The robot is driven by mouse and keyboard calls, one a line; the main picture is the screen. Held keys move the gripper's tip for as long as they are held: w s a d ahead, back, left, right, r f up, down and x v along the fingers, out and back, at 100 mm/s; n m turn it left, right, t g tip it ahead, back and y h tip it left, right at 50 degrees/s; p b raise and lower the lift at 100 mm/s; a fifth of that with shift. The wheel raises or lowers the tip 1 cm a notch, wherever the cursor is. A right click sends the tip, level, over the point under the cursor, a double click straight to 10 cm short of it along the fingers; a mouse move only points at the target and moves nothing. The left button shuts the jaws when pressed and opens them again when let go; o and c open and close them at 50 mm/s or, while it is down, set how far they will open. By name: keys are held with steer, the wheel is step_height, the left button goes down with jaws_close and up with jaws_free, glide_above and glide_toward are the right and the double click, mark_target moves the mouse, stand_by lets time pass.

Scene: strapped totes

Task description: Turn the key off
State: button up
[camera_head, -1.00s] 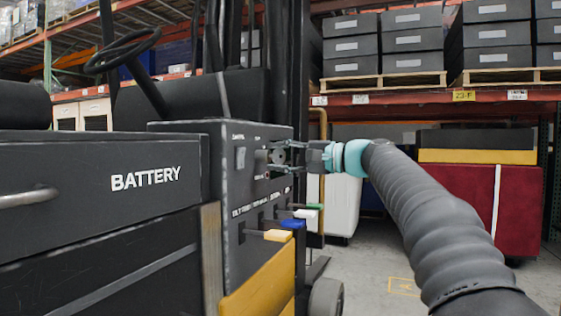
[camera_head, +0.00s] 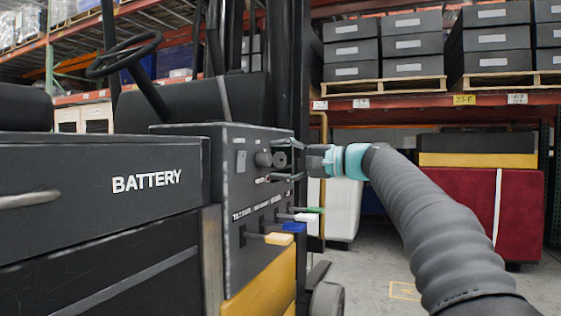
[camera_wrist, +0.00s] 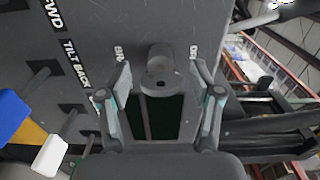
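The key (camera_head: 279,159) is a grey round-ended piece with a small hole, standing out from a round lock on the side of the forklift's dark control panel (camera_head: 228,190). In the wrist view the key (camera_wrist: 158,82) is between my two fingertips, with a gap on each side. My gripper (camera_head: 287,162) is open at the panel, reaching in from the right. In the wrist view my gripper (camera_wrist: 158,74) has its fingers spread on either side of the key. Small white labels flank the lock; I cannot read them surely.
Below the key, several levers stick out, with yellow (camera_head: 278,237), blue (camera_head: 293,227), white and green ends. A steering wheel (camera_head: 124,54) is at upper left. Racks with boxes on pallets (camera_head: 384,83) stand behind. Floor at right is open.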

steer(key=v, duration=1.2)
